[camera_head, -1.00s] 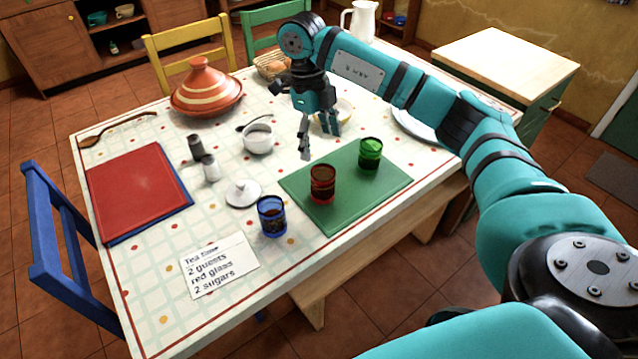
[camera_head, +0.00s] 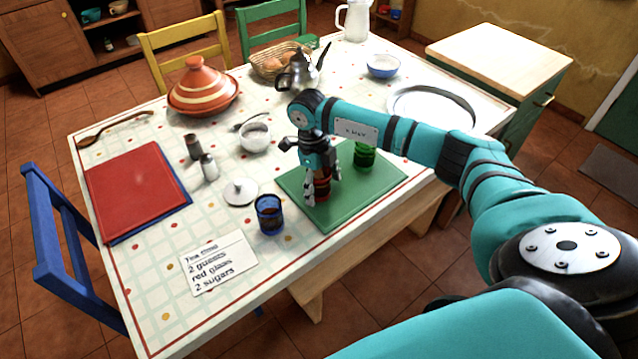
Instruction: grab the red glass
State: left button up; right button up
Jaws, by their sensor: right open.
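The red glass (camera_head: 322,187) stands on the green board (camera_head: 350,208) on the table. My right gripper (camera_head: 322,196) points down over it, with its fingers on either side of the glass. The jaws are open, and the upper part of the glass is largely hidden by the gripper. The green glass (camera_head: 364,155) stands on the same board, behind and to the right, partly hidden by my right arm. The blue glass (camera_head: 269,215) stands on the tablecloth left of the board. My left gripper is not in view.
A white lid (camera_head: 241,192), a white bowl (camera_head: 254,138) and two shakers (camera_head: 209,167) stand left of the gripper. A note card (camera_head: 219,264) lies in front. A metal teapot (camera_head: 297,75) and a tagine (camera_head: 203,88) stand farther back.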

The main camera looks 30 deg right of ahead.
jog(key=c, duration=1.3)
